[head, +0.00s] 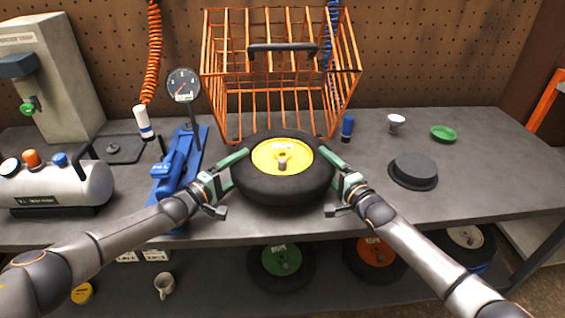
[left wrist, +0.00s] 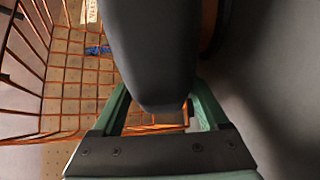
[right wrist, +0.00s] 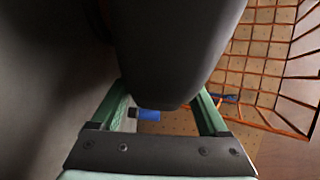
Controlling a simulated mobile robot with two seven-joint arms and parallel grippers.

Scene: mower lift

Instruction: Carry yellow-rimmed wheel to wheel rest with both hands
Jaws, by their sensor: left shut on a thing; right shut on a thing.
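The yellow-rimmed wheel (head: 262,190) is a black tyre with a yellow hub, lying flat with its hub facing up, near the front of the bench. My left gripper (head: 238,171) is shut on the tyre's left side, and my right gripper (head: 334,171) is shut on its right side. The tyre sits between the green fingers in the left wrist view (left wrist: 152,60) and in the right wrist view (right wrist: 175,55). I cannot tell how far it is above the bench. A black round stand (head: 413,171) on the right may be the wheel rest; nothing lies on it.
An orange wire cage (head: 282,90) stands right behind the wheel. A blue jack (head: 178,168) with a gauge (head: 184,84) and a tank (head: 60,187) are on the left.

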